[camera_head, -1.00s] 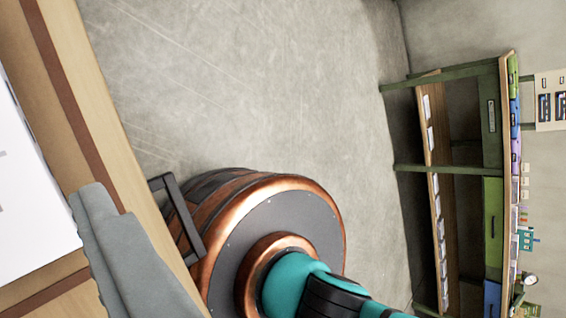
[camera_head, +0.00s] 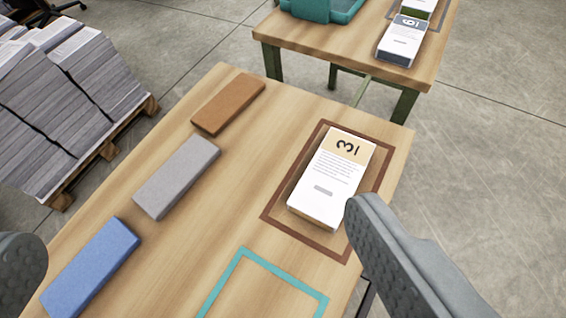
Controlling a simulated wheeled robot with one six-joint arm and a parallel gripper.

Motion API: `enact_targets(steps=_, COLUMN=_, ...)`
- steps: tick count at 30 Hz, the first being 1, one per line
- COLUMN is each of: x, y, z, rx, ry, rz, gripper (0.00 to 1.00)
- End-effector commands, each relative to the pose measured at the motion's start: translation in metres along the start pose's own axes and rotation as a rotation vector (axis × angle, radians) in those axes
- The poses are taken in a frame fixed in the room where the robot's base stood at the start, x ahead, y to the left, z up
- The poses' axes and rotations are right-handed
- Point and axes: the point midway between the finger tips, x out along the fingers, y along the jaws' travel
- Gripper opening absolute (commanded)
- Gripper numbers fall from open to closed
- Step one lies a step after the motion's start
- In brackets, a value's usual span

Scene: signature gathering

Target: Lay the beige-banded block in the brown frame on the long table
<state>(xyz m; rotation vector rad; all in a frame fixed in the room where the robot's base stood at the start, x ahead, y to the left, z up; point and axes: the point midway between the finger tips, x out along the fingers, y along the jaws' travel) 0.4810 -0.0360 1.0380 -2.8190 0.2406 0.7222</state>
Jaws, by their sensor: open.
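The beige-banded block (camera_head: 331,185), white with a beige band and a dark "3" at its far end, lies flat inside the brown frame (camera_head: 289,233). The frame is marked on the long wooden table (camera_head: 206,230), and its border shows around the block. My gripper (camera_head: 195,255) is open and empty. Its right finger is near the block's lower right corner in the picture, and its left finger is at the left edge. I cannot tell whether the right finger touches the block.
Brown (camera_head: 229,103), grey (camera_head: 177,176) and blue (camera_head: 91,268) bars lie along the table's left side. A teal frame (camera_head: 264,286) is bare near the bottom. Another table (camera_head: 350,50) carries a teal tray (camera_head: 322,8) and a dark-banded block (camera_head: 403,41). Paper stacks (camera_head: 70,95) stand on a pallet at left.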

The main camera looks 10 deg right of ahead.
Motion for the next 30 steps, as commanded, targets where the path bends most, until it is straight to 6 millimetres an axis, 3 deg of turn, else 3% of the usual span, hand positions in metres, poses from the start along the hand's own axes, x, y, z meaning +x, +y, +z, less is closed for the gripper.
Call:
enact_targets(steps=9, x=-0.088, y=-0.021, z=-0.010, rx=-0.147, ry=0.279, rz=-0.121, gripper=0.99)
enact_targets(steps=15, x=-0.126, y=-0.025, z=-0.011, rx=-0.207, ry=0.407, rz=-0.153, gripper=0.99)
enact_targets(steps=20, x=-0.138, y=-0.025, z=-0.011, rx=-0.227, ry=0.448, rz=-0.160, gripper=0.99)
enact_targets(steps=30, x=-0.139, y=-0.025, z=-0.011, rx=-0.228, ry=0.451, rz=-0.160, gripper=0.99)
